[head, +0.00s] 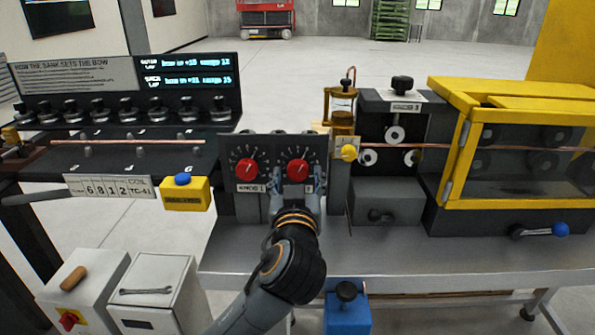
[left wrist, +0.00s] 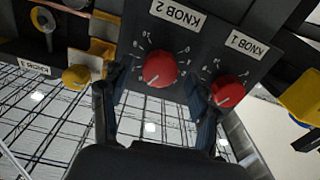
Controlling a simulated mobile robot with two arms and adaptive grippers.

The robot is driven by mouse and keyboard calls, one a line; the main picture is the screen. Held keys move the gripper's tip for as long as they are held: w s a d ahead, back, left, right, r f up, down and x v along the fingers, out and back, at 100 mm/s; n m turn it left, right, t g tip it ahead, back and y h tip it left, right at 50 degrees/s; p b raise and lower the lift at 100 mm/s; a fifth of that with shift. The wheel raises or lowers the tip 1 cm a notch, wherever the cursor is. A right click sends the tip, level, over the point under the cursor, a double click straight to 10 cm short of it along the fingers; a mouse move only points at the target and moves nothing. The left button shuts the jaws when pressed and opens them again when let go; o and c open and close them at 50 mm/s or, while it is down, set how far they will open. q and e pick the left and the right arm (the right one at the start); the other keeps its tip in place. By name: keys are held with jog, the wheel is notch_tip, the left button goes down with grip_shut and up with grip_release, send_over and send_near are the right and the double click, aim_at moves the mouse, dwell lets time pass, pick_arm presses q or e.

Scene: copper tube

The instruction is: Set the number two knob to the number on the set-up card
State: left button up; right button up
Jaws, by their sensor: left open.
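The red number two knob (head: 298,169) is on the dark panel's right half, with a ring of white marks around it. In the left wrist view the knob (left wrist: 160,68) shows upside down under its "KNOB 2" label. My left gripper (head: 297,188) is open in front of this knob. In the wrist view its fingers (left wrist: 155,100) stand apart on either side of the knob's lower part; I cannot tell if they touch it. The red knob 1 (head: 247,168) is to the left. A white card (head: 108,186) reads "6 8 1 2" and "TC-41"; its small print is unreadable.
A yellow box with a blue button (head: 183,181) is left of the panel. A yellow-framed guard (head: 455,150) and blue box (head: 346,312) are farther right and below.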

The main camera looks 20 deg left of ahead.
pick_arm(q)
jog(key=shift+w+a, duration=0.1)
jog(key=shift+w, duration=0.3)
jog(key=shift+c, duration=0.5)
jog(key=c, duration=1.1)
jog(key=m+p, duration=0.4)
jog(key=m, duration=0.1)
jog(key=shift+r+m+p, duration=0.15)
jog(key=shift+m+p, duration=0.15)
jog(key=m+p, duration=0.2)
jog(key=m, duration=0.1)
jog(key=shift+m+p, duration=0.75)
jog(key=shift+m, duration=0.15)
jog(key=shift+f, duration=0.2)
